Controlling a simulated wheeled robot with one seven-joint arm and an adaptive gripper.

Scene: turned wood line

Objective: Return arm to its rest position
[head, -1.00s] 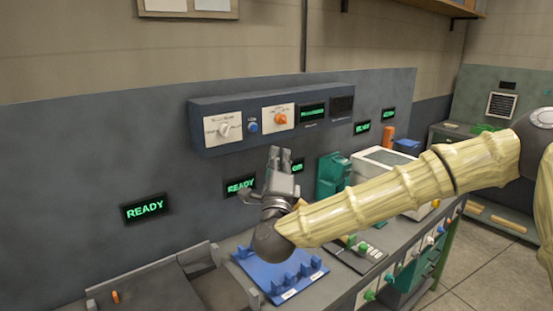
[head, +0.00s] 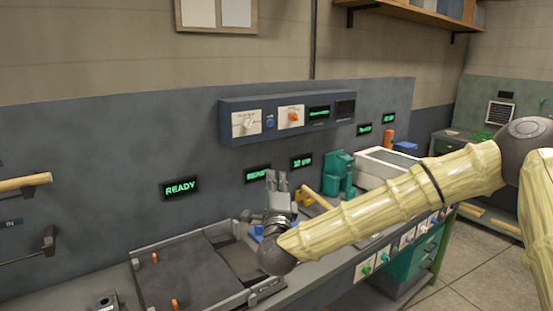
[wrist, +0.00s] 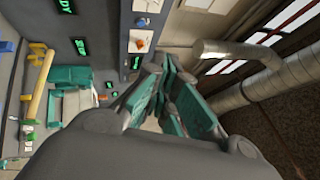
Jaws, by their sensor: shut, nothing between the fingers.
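My gripper (head: 277,180) is above the bench in the head view, fingers pointing up in front of the grey back panel. Its fingers are together and nothing is between them. In the wrist view my gripper (wrist: 172,85) shows its teal-padded fingers, with the wall and a large duct beyond. My arm reaches in from the right side of the head view. It hides part of the bench behind it.
A blue-grey control box (head: 262,118) with knobs hangs on the back panel above my gripper. A dark tray (head: 185,272) lies at lower left. A green machine (head: 338,172) and a white bin (head: 385,166) stand behind my arm.

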